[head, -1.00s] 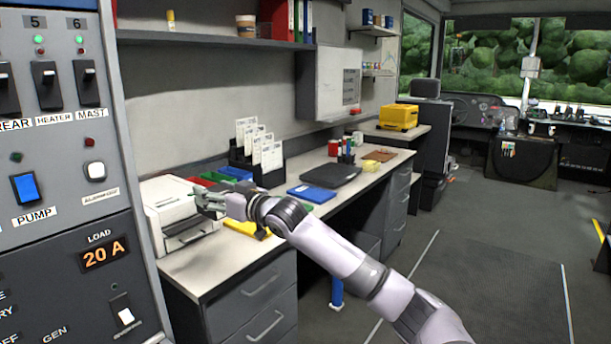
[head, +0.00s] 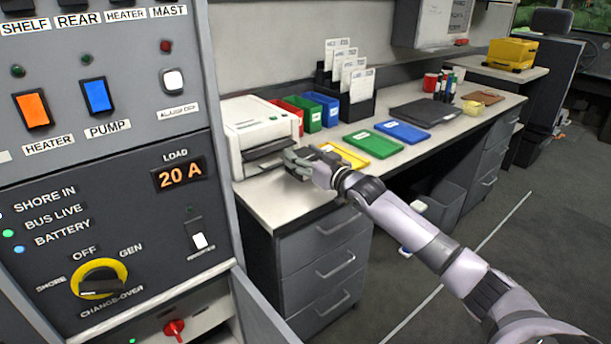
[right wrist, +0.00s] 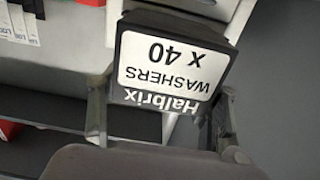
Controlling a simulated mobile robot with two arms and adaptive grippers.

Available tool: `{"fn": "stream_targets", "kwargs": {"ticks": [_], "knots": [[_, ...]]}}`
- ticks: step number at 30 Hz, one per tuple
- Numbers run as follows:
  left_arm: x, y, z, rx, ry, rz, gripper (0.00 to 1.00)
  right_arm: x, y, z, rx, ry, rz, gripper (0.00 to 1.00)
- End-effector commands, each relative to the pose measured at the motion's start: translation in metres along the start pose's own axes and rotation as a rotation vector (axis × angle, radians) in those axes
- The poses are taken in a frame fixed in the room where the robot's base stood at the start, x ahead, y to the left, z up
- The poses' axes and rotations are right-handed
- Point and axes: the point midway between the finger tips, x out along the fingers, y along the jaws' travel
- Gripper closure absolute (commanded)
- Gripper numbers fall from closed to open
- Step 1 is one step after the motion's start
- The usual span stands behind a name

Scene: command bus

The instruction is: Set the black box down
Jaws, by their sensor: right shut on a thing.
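The black box (right wrist: 172,62) shows in the right wrist view, with a white label reading Halbrix washers x 40, upside down in that picture. My right gripper (right wrist: 160,108) is shut on it, one finger at each side. In the head view my right gripper (head: 297,162) is at the front right of the white printer, over the near end of the counter (head: 285,205). I cannot make out the box there, and cannot tell whether it touches the counter. My left gripper is not in view.
The printer (head: 252,125) stands beside the gripper. Red, green and blue bins (head: 320,108) are behind it. Yellow (head: 345,155), green (head: 372,145) and blue (head: 403,132) trays lie to the right. The counter's near left corner is bare. A switch panel (head: 100,190) stands at left.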

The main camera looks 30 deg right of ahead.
Motion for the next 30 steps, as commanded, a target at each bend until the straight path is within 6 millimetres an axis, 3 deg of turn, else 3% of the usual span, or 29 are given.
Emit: {"fn": "stream_targets", "kwargs": {"ticks": [13,25,26,30], "knots": [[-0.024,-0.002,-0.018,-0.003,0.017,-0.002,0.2,0.0,0.0,0.053,0.0,0.001,0.0,0.76],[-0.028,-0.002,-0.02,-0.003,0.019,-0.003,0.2,0.0,0.0,0.058,-0.001,0.002,0.0,0.76],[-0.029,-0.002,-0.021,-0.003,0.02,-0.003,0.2,0.0,0.0,0.06,-0.001,0.001,0.0,0.42],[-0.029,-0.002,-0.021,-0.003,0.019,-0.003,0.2,0.0,0.0,0.059,-0.001,0.0,0.0,0.32]]}}
